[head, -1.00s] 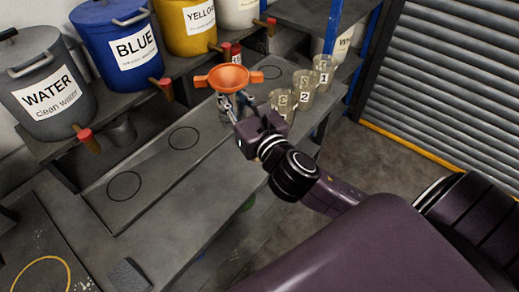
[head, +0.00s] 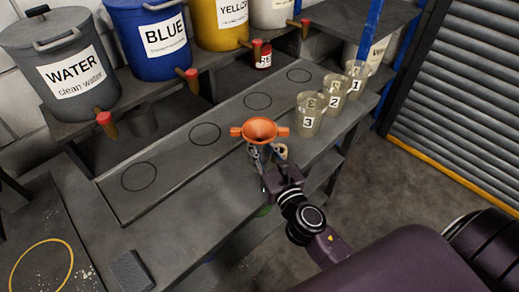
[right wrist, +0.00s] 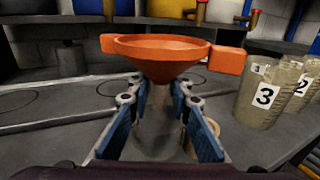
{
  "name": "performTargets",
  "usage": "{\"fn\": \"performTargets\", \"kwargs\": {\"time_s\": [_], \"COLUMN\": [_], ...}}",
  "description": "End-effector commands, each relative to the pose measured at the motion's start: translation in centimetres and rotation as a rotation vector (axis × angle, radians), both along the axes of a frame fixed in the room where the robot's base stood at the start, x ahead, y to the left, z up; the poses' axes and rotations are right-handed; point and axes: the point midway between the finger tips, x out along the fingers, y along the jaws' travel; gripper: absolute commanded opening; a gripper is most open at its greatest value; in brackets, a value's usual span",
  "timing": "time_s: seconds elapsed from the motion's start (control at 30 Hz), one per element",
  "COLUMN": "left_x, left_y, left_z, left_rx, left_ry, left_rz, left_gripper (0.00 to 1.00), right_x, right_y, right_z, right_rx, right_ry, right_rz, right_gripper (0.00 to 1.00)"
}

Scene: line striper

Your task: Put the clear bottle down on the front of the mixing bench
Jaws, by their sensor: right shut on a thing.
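My right gripper (head: 268,160) is shut on the clear bottle (right wrist: 157,125), whose see-through body shows faintly between the blue finger pads in the right wrist view. An orange funnel (head: 261,130) with side tabs sits upright on top of the bottle and hides its mouth. The gripper and bottle are over the front part of the mixing bench (head: 190,192), left of the numbered cups. I cannot tell whether the bottle's base touches the bench. My left gripper is not in view.
Clear cups marked 3 (head: 308,114), 2 (head: 333,98) and 1 (head: 356,80) stand to the right. Black circles mark the bench. Behind are the WATER (head: 62,65), BLUE (head: 150,35) and YELLOW (head: 218,22) buckets with taps. A small tan object (right wrist: 204,136) is beside the bottle, partly hidden.

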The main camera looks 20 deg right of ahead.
Motion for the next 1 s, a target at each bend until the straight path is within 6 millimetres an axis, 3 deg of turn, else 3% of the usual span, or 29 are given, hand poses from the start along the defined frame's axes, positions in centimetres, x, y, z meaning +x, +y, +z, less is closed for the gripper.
{"fn": "performTargets", "kwargs": {"time_s": [0.03, 0.1, 0.53, 0.57, 0.7, 1.0], "left_x": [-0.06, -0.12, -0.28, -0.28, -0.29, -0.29], "left_y": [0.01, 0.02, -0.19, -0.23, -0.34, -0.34], "left_z": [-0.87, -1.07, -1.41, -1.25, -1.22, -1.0], "left_rx": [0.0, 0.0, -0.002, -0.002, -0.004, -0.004], "left_ry": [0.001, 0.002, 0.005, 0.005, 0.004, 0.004], "left_rz": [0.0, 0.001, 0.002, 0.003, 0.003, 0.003], "left_gripper": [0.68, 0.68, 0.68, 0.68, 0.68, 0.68], "right_x": [0.01, 0.01, 0.03, 0.0, -0.01, 0.0], "right_y": [-0.04, 0.0, 0.01, 0.0, -0.01, -0.06], "right_z": [-1.11, -1.51, -1.95, -1.92, -1.92, -1.68], "right_rx": [0.003, 0.001, 0.0, 0.0, 0.0, -0.001], "right_ry": [-0.001, -0.002, -0.002, 0.0, 0.001, 0.001], "right_rz": [-0.003, -0.001, 0.0, 0.0, 0.0, -0.001], "right_gripper": [0.0, 0.0, 0.0, 0.22, 0.36, 0.36]}}
